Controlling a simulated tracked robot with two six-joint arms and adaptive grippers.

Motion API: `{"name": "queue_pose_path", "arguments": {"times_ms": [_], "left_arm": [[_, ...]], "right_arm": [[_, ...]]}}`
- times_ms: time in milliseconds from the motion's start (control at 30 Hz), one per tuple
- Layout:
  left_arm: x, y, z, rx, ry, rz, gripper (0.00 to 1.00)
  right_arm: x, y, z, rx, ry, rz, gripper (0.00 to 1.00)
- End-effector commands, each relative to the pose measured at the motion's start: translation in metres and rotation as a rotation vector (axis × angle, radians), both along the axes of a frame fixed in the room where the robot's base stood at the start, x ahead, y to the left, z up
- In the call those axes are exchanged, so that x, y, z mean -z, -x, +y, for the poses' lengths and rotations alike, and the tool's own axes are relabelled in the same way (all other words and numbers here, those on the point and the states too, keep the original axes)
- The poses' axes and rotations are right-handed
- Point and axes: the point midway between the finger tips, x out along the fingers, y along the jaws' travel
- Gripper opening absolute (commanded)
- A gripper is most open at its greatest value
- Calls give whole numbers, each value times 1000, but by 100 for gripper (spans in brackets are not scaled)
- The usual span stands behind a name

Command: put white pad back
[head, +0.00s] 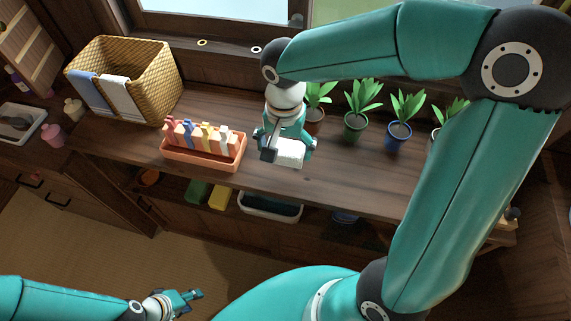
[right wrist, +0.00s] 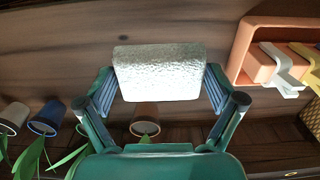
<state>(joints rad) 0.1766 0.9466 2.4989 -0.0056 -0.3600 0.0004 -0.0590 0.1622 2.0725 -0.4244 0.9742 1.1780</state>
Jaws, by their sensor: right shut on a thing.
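The white pad (head: 291,152) is a rough-textured white block. In the right wrist view the white pad (right wrist: 160,75) sits between both fingers. My right gripper (head: 286,146) is shut on it over the dark wooden counter, right of the orange tray; I cannot tell whether the pad touches the wood. The orange tray (head: 203,159) holds pink, blue, yellow and white clip-like pieces in a row. Its corner also shows in the right wrist view (right wrist: 240,52). My left gripper (head: 185,300) is low at the front left, away from the counter; its opening is unclear.
A woven basket (head: 150,75) with blue and white cloths stands at the back left. Several potted plants, including a green pot (head: 355,128) and a blue pot (head: 397,137), line the back right. Bare counter lies in front of the pots. A shelf with containers is below.

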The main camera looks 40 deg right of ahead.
Motion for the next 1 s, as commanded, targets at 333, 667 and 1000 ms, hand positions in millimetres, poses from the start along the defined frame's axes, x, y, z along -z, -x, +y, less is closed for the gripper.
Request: {"name": "queue_pose_path", "arguments": {"times_ms": [333, 667, 1000], "left_arm": [[3, 0, 0, 0, 0, 0, 40], [5, 0, 0, 0, 0, 0, 40], [5, 0, 0, 0, 0, 0, 40]], "right_arm": [[38, 1, -1, 1, 1, 2, 65], [74, 0, -1, 2, -1, -1, 61], [74, 1, -1, 2, 0, 0, 100]]}}
